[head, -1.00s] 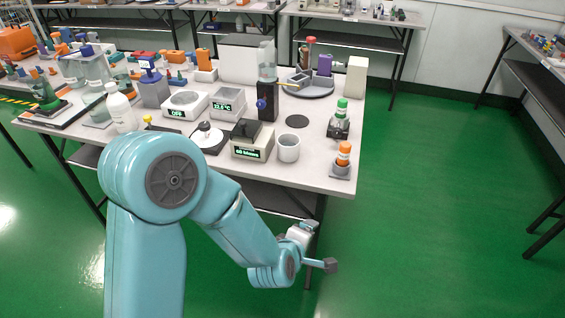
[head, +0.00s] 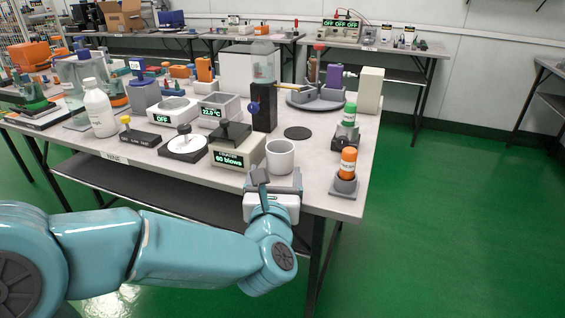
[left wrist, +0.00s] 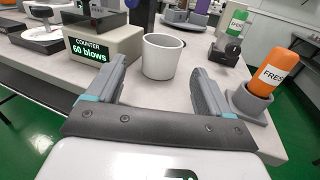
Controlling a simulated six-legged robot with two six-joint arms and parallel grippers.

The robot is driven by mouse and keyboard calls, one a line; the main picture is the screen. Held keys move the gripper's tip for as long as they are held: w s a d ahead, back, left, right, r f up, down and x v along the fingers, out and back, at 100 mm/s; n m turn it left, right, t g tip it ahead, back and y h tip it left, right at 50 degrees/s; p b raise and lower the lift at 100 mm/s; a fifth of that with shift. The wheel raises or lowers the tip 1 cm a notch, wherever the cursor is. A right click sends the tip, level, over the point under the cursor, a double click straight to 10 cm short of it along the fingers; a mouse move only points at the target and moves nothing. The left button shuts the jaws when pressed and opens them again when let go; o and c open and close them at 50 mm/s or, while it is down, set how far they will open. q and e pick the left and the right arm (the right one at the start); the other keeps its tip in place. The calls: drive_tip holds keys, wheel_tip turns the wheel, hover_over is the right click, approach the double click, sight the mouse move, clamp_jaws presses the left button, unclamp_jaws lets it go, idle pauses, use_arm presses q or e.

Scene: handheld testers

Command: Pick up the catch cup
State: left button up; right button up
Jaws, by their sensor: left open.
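The catch cup looks to be the plain white cup (head: 280,158) standing upright near the front edge of the table. It also shows in the left wrist view (left wrist: 161,56), centred just beyond my fingers. My left gripper (head: 268,182) is at the table's front edge, just in front of the cup. In the left wrist view its two fingers (left wrist: 158,85) are spread apart with nothing between them, and the cup stands ahead of the gap. My right gripper is not in view.
A counter box (head: 237,148) reading 60 blows stands close left of the cup. A black disc (head: 298,133) and a dark column (head: 264,108) are behind. The table is bare between cup and bottle.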

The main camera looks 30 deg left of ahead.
sight(279, 157)
use_arm(q)
drive_tip(key=x, duration=0.9)
drive_tip(key=shift+w+f+b, duration=0.15)
drive_tip(key=shift+w+b, duration=0.2)
drive_tip(key=shift+w, duration=0.05)
drive_tip(key=c, duration=0.9)
